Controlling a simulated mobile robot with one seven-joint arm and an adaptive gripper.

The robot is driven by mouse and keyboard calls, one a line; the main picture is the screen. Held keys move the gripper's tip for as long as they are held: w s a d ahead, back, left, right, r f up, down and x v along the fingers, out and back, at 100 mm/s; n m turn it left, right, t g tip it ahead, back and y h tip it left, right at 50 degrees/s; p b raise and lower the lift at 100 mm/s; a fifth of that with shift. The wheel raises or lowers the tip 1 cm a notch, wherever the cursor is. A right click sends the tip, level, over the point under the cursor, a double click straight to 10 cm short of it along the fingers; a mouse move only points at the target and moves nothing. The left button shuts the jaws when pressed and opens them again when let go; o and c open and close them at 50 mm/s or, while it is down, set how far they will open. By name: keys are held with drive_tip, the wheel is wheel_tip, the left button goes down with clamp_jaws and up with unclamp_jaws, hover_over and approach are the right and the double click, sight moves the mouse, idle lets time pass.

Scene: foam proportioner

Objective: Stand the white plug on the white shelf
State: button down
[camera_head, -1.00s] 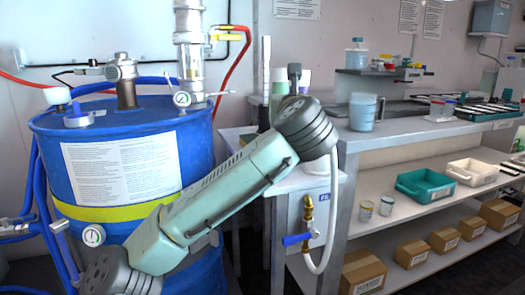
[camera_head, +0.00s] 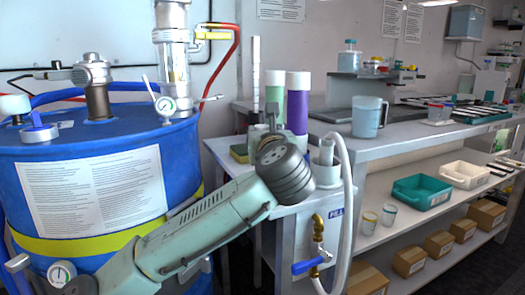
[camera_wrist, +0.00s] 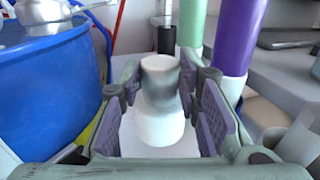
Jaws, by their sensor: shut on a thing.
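The white plug (camera_wrist: 160,126) is a stepped piece with a narrower upper part and a wider round lower part. In the wrist view it is upright between the two pads of my gripper (camera_wrist: 162,100), which is shut on it. A pale surface, apparently the white shelf (camera_wrist: 130,138), shows below the plug; I cannot tell whether they touch. In the head view a light-topped stand (camera_head: 222,152) with bottles is behind my arm. My wrist hides most of my gripper and the plug there.
A green bottle (camera_head: 275,90) and a purple bottle (camera_head: 298,103) stand close behind my gripper. A blue drum (camera_head: 30,180) is at the left. A white hose (camera_head: 347,200) and a brass valve (camera_head: 318,235) are right of my wrist. A workbench (camera_head: 390,137) extends right.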

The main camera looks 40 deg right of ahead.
drive_tip(key=shift+f, duration=1.75)
drive_tip(key=shift+f+b, duration=0.1)
drive_tip(key=shift+b, duration=0.25)
drive_tip(key=shift+f, duration=0.15)
drive_tip(key=c, duration=1.2)
unclamp_jaws()
